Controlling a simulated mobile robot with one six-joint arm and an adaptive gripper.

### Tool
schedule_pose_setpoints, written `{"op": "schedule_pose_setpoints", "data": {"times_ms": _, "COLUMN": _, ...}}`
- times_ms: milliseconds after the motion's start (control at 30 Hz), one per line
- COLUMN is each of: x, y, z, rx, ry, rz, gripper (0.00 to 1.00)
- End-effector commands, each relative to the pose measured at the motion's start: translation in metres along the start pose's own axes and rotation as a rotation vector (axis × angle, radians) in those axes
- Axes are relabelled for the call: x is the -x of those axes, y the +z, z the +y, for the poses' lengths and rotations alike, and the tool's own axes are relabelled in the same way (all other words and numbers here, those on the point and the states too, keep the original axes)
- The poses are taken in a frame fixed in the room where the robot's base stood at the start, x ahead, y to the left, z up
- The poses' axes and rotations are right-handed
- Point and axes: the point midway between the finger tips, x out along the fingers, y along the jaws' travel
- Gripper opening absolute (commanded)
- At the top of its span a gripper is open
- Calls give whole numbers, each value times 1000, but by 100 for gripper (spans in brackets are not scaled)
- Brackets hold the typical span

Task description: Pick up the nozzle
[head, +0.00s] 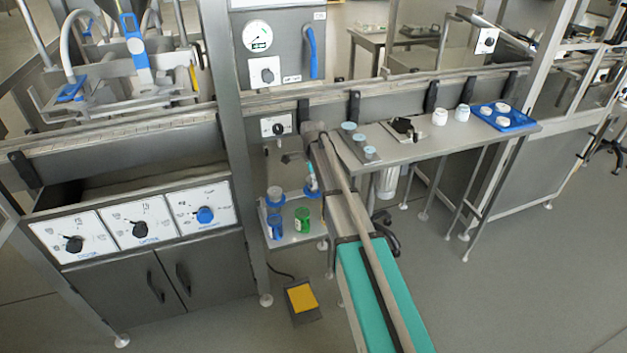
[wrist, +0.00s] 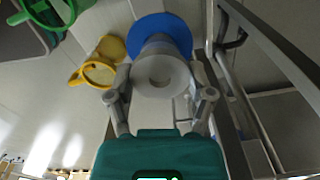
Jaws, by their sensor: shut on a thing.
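The nozzle (wrist: 158,72) is a pale grey round piece with a central hole and a wide blue flange (wrist: 160,24) behind it. It sits at the upper middle of the wrist view. My gripper (wrist: 162,84) is shut on it, one finger on each side. In the head view, similar pale pieces with blue flanges show on a low shelf, one at the left (head: 274,195) and one at the right (head: 311,180). I cannot tell which, if either, is the held one. My gripper cannot be made out in the head view.
The low shelf (head: 292,240) also carries a blue mug (head: 276,226) and a green mug (head: 302,220). A yellow mug (wrist: 98,73) stands left of the nozzle in the wrist view. Metal frame bars (wrist: 235,85) run close on the right. A yellow foot pedal (head: 301,298) lies on the floor.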

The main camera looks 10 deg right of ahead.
Motion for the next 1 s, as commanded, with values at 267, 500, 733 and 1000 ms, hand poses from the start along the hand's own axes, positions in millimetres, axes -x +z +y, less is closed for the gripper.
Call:
{"op": "schedule_pose_setpoints", "data": {"times_ms": 267, "x": 33, "y": 0, "z": 0, "rx": 0, "ry": 0, "rz": 0, "gripper": 11}}
{"op": "schedule_pose_setpoints", "data": {"times_ms": 500, "x": 58, "y": 0, "z": 0, "rx": 0, "ry": 0, "rz": 0, "gripper": 11}}
{"op": "schedule_pose_setpoints", "data": {"times_ms": 733, "x": 76, "y": 0, "z": 0, "rx": 0, "ry": 0, "rz": 0, "gripper": 11}}
{"op": "schedule_pose_setpoints", "data": {"times_ms": 1000, "x": 84, "y": 0, "z": 0, "rx": 0, "ry": 0, "rz": 0, "gripper": 11}}
